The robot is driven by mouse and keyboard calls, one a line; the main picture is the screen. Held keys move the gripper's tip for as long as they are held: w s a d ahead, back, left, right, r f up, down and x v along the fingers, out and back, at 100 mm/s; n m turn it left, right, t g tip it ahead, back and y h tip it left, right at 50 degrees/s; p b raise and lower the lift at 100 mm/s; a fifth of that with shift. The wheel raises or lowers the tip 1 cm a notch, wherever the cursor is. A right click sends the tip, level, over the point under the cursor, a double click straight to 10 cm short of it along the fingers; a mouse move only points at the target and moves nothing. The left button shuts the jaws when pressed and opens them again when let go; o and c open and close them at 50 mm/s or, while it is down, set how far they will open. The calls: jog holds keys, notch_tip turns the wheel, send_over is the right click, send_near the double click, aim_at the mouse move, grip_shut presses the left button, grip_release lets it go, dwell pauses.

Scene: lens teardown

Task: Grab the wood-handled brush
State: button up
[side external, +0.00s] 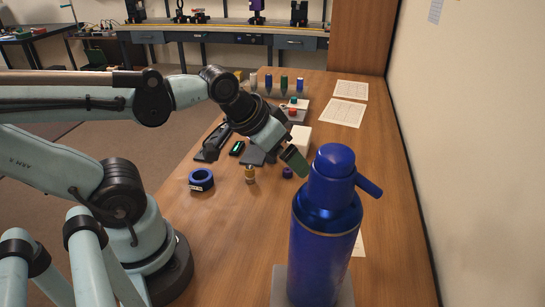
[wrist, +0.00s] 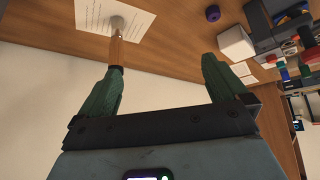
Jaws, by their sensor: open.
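The wood-handled brush shows in the wrist view (wrist: 116,48), with a round grey end over a sheet of paper and a brown wooden handle. The lower end of the handle is hidden behind my left-hand finger. The brush lies in line with that finger, not centred between the two; I cannot tell whether they touch. My gripper (wrist: 164,66) has green fingers spread wide with nothing between them. In the side view my gripper (side external: 294,161) is above the table, behind the blue flask. I cannot make out the brush there; the flask may hide it.
A tall blue flask (side external: 323,235) stands on a grey base at the front. A white box (side external: 300,138), a purple cap (side external: 287,172), a small jar (side external: 250,175) and a blue tape roll (side external: 201,180) are on the table (side external: 390,200). A wall bounds the right side.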

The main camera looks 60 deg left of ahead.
jog(key=shift+s+a+f+m, duration=0.1)
jog(key=shift+a+f+m, duration=0.05)
jog(key=shift+f+m, duration=0.15)
jog(key=shift+c, duration=1.1)
jog(key=c, duration=0.5)
jog(key=w+d+f+n+h, duration=0.2)
jog(key=w+d+n+h, duration=0.1)
jog(key=n, duration=0.4)
jog(key=w+d+f+n+h, duration=0.2)
jog(key=w+d+n+h, duration=0.1)
jog(key=n, duration=0.5)
jog(key=w+d+f+n+g+h, duration=0.1)
jog(key=w+d+f+n+h, duration=0.1)
jog(key=n, duration=0.6)
jog(key=shift+w+d+h, duration=0.25)
jog(key=shift+d+h, duration=0.35)
jog(key=shift+h, duration=0.35)
jog(key=shift+w+d+h, duration=0.25)
jog(key=shift+d+h, duration=0.35)
jog(key=shift+h, duration=0.35)
